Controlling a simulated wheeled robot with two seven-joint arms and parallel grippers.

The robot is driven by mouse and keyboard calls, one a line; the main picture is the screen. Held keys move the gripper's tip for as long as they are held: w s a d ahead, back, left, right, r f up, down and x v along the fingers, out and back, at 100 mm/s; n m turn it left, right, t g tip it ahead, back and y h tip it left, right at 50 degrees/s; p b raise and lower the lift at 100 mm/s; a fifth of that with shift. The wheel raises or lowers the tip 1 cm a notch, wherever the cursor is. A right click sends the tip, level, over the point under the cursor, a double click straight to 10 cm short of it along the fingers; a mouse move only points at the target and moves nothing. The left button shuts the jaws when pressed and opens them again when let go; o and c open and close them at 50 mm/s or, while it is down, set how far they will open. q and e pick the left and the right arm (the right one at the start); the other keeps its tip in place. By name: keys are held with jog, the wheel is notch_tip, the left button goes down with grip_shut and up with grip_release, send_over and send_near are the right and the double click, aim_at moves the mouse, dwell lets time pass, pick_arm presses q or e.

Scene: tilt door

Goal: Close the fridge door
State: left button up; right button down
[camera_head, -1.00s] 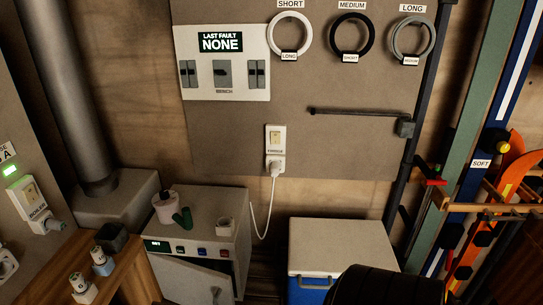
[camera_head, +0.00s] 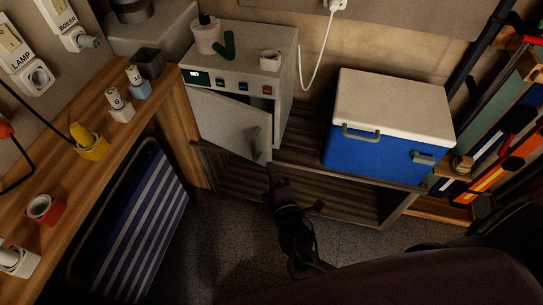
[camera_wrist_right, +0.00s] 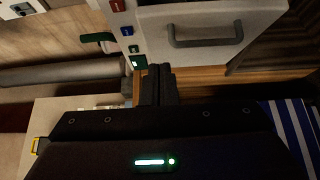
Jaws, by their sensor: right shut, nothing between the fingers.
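The fridge (camera_head: 285,80) is a small pale box with a display and several coloured buttons along its front top. Its grey door (camera_head: 222,118) stands partly open, with a gap at its right edge, and has a bar handle (camera_head: 254,140). My right gripper (camera_head: 270,174) is shut and empty, close to the door's lower right corner; I cannot tell whether it touches. In the right wrist view the closed fingertips (camera_wrist_right: 158,74) are beside the door (camera_wrist_right: 215,18), with its handle (camera_wrist_right: 205,40) to their upper right. My left gripper is not in view.
A blue cooler (camera_head: 375,158) with a white lid stands right of the fridge on a low wooden bench. A wooden counter (camera_head: 75,180) with small items runs along the left, a striped folded panel (camera_head: 130,225) below it. Grey floor lies in front.

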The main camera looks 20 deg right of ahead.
jog(key=w, duration=0.3)
jog(key=w+d, duration=0.1)
jog(key=w, duration=0.3)
jog(key=w+d, duration=0.1)
jog(key=w, duration=0.3)
jog(key=shift+w+d, duration=0.2)
jog(key=shift+d, duration=0.05)
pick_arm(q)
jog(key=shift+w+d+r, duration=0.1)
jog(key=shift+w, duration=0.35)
pick_arm(e)
jog(key=shift+w+d, duration=0.35)
jog(key=shift+d, duration=0.1)
